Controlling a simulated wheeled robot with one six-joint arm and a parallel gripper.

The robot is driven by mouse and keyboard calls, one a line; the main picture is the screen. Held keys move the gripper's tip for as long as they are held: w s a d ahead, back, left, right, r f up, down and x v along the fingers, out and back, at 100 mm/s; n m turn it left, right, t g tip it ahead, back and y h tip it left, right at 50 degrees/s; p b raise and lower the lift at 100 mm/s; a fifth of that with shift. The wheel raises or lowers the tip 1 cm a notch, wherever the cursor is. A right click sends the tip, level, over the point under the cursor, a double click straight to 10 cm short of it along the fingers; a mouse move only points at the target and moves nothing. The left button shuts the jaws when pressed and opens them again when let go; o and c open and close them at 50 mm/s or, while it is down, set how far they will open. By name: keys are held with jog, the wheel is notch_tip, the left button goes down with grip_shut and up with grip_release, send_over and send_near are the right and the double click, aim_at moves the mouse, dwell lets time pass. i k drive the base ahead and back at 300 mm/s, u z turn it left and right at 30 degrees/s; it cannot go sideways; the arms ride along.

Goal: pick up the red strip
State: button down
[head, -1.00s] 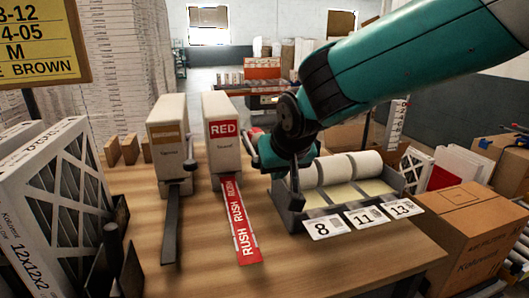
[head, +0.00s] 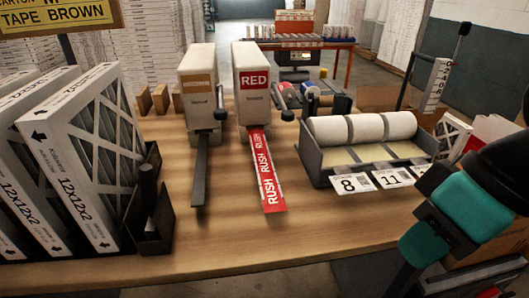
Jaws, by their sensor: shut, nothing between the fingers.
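The red strip (head: 267,178) is printed RUSH in white. It runs out from the foot of the white dispenser marked RED (head: 254,88) toward the front of the table, and its whole visible length is uncovered. My gripper (head: 404,281) is at the lower right, in front of the table edge, well to the right of the strip and apart from it. Its narrow dark end points down and is partly cut off by the bottom of the picture. It is shut and holds nothing.
A second dispenser (head: 200,88) with a dark strip (head: 201,170) stands just left. A label roll holder (head: 313,165) with cards 8 and 11 is at right. Boxed filters (head: 85,150) and a black bracket (head: 150,215) are at left. The table front (head: 240,240) is clear.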

aim_at(272, 197)
jog(key=z, duration=0.05)
jog(key=k, duration=1.1)
jog(key=u, duration=1.35)
jog(key=i, duration=1.3)
jog(key=z, duration=0.95)
jog(key=i, duration=0.45)
jog(key=z, duration=0.5)
